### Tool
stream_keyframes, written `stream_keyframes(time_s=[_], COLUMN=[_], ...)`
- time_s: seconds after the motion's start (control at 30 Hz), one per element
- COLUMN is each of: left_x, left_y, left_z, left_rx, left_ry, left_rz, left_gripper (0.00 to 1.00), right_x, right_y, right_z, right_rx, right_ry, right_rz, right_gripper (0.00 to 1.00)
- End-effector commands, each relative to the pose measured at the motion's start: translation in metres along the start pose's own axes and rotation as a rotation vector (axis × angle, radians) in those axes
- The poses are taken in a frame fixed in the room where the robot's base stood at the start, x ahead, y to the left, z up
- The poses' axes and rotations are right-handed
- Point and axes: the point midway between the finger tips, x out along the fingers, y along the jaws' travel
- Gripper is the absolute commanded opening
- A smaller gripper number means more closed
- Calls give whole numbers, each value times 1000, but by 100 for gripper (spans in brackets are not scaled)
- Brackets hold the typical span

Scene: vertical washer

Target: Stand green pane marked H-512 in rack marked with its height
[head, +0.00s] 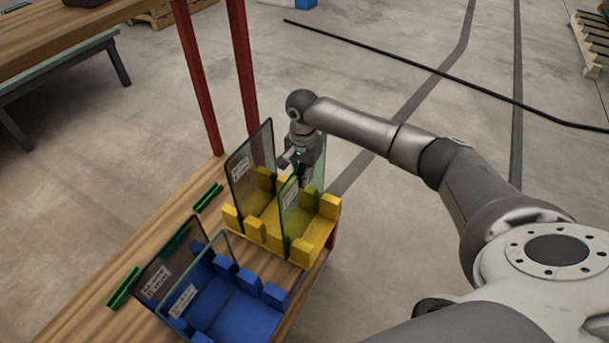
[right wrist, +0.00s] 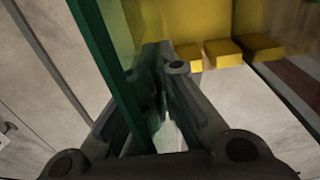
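A green-tinted pane (head: 292,222) with a white label stands upright in the near part of the yellow rack (head: 325,222). The label is too small to read. My right gripper (head: 304,172) is at the pane's upper edge. In the right wrist view the pane's dark green edge (right wrist: 108,70) runs down between my fingers (right wrist: 163,62), which are closed nearly together on it. A dark grey labelled pane (head: 252,165) stands in the far part of the same rack. No height mark is legible on the racks. My left gripper is not in view.
A blue rack (head: 240,310) beside the yellow one holds a dark labelled pane (head: 168,268) and a clear green-edged pane (head: 215,262). Two green strips (head: 208,197) (head: 122,288) lie on the wooden table (head: 150,245). Red posts (head: 240,60) rise behind the racks.

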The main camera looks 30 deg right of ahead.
Motion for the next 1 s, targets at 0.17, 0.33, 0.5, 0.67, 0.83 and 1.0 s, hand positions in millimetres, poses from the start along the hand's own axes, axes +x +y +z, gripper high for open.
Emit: stream_keyframes(time_s=[0.17,0.33,0.5,0.67,0.83,1.0], left_x=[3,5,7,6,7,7], left_y=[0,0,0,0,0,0], left_z=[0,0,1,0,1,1], left_rx=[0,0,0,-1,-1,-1], left_ry=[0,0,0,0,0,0], left_rz=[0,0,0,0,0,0], left_gripper=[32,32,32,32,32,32], right_x=[1,3,5,5,6,9], right_y=[-1,-1,-1,-1,-1,1], right_z=[-1,-1,-1,-1,0,0], right_rx=[1,1,1,1,0,0], right_ry=[1,1,1,1,1,-1], right_rz=[-4,-5,-5,-4,-2,3], right_gripper=[0,0,0,19,30,30])
